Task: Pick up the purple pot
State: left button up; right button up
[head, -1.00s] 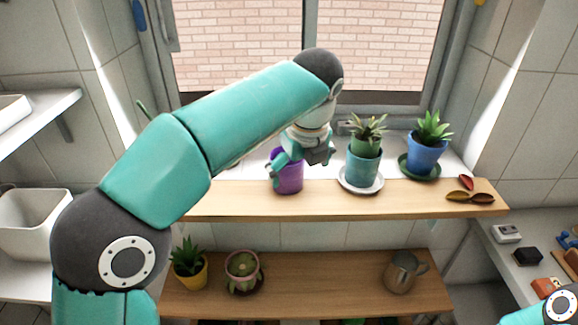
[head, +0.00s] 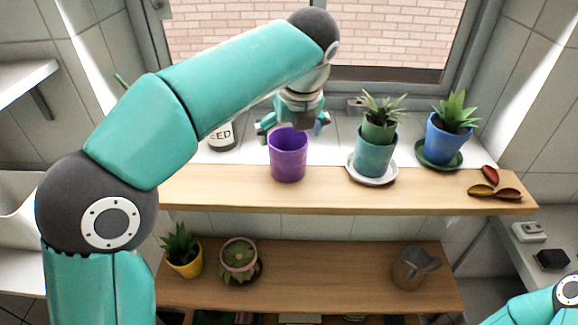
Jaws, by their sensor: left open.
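The purple pot (head: 288,158) stands upright and empty on the upper wooden shelf in the head view, below the window. My left gripper (head: 293,128) is open just behind and above the pot, with one finger to each side of its far rim. The gripper holds nothing. I cannot tell whether a finger touches the pot. Of my right arm only a link shows at the lower right corner; its gripper is out of view.
A teal pot (head: 374,157) with a plant on a white saucer stands right of the purple pot. A blue pot (head: 446,140) is farther right, near dried pods (head: 490,185). A labelled bottle (head: 222,137) stands left, partly behind my arm. The lower shelf (head: 330,270) has free room mid-length.

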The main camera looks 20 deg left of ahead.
aim_at(287, 149)
pick_arm(q)
jog(key=shift+x, duration=3.2)
jog(key=shift+a, duration=0.1)
jog(key=c, duration=1.1)
